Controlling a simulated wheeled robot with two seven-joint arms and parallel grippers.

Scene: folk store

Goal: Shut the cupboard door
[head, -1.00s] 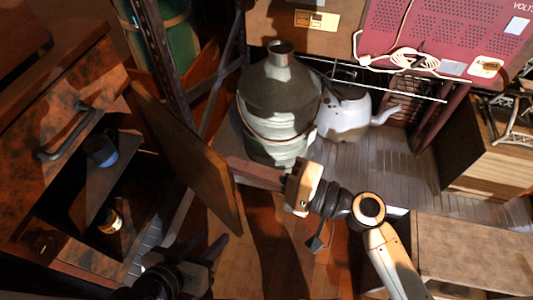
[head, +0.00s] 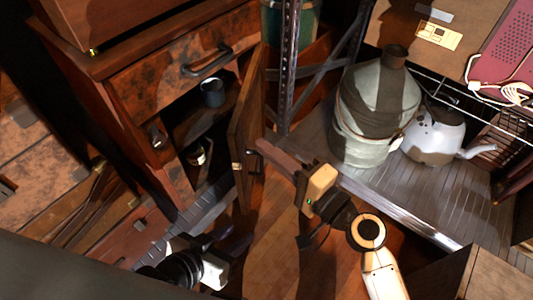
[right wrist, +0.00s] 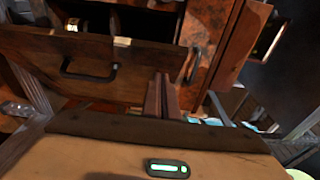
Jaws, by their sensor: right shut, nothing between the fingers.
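The cupboard (head: 125,110) stands at the left of the head view. Its door (head: 247,125) stands open, seen nearly edge-on, with a cup and a can showing in the compartment behind it. In the right wrist view the door (right wrist: 45,55) is a dark panel with a handle. My right gripper (head: 262,148) is shut and empty, its fingertips close to the door's outer face; I cannot tell if they touch. Its fingers (right wrist: 162,95) also show in the right wrist view. My left gripper (head: 235,243) is low, below the door and apart from it; its fingers are dark and unclear.
A drawer with a dark handle (head: 207,60) sits above the compartment. A metal rack post (head: 288,70) rises right of the door. A grey metal can (head: 375,110) and a white kettle (head: 434,138) stand on the shelf at right. Wooden floor (head: 275,235) is clear below the door.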

